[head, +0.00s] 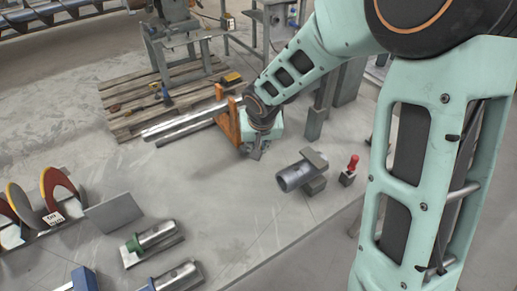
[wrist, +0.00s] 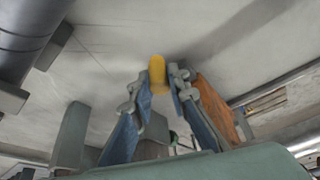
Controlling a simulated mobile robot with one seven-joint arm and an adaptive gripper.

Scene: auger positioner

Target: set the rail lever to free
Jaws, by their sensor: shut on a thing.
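A lever with a yellow grip (wrist: 157,72) shows between my fingertips in the wrist view, and I take it to be the rail lever. My gripper (wrist: 158,82) is shut on it, with one finger on each side. In the head view my gripper (head: 257,150) is low over the table, beside an orange bracket (head: 228,120) on two metal rails (head: 178,127). The lever is hidden there by my wrist. The orange bracket also shows right of the fingers in the wrist view (wrist: 217,106). I cannot tell the lever's setting.
A grey cylinder in a holder (head: 297,176) and a red-knobbed lever (head: 350,170) stand right of my gripper. A green-collared cylinder (head: 153,240), a grey plate (head: 113,213) and coloured discs (head: 62,190) are at front left. A pallet (head: 170,88) lies behind the table.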

